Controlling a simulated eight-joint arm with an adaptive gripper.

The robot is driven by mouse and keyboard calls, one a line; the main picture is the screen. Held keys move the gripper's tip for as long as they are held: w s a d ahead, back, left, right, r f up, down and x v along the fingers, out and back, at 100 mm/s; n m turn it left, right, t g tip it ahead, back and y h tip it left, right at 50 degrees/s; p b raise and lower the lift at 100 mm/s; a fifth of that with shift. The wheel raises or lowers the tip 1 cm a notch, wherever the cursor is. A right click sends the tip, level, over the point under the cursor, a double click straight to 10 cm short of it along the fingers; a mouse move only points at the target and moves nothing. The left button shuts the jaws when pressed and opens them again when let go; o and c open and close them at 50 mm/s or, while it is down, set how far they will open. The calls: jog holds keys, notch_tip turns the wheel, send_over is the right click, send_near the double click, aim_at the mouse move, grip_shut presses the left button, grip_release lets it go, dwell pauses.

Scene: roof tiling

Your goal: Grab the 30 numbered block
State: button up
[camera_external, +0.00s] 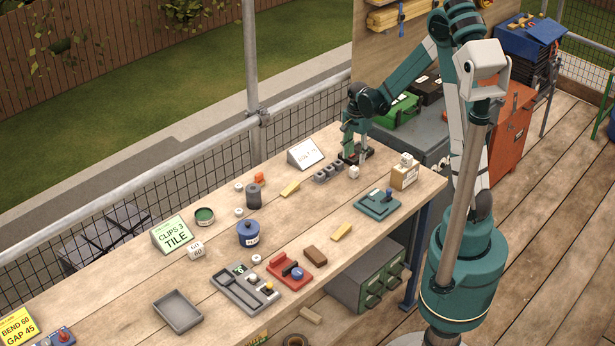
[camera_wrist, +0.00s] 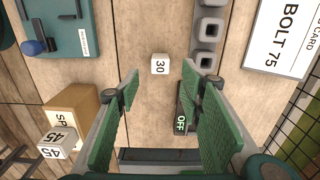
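The block numbered 30 (camera_wrist: 160,64) is a small white cube lying on the wooden bench. In the wrist view it is just beyond my fingertips, level with the gap between them. My gripper (camera_wrist: 162,80) has its green-padded fingers spread wide, with nothing between them. In the external view my gripper (camera_external: 352,158) is low over the far right part of the bench, and a white cube (camera_external: 353,172) sits just in front of it. The number cannot be read in that view.
A grey socketed holder (camera_wrist: 208,30) and a black OFF switch (camera_wrist: 182,122) are close on the right. A cardboard box (camera_wrist: 70,108) with a 45 cube (camera_wrist: 58,142) is at left. A teal fixture (camera_external: 378,203) stands nearby. A BOLT 75 card (camera_external: 307,153) is behind.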

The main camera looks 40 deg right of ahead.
aim_at(352, 168)
jog(key=shift+f, duration=0.15)
jog(key=shift+f, duration=1.2)
jog(key=shift+f, duration=0.1)
jog(key=shift+a+f+b, duration=0.1)
jog(key=shift+f+b, duration=0.35)
jog(key=shift+f, duration=2.05)
jog(key=c, duration=1)
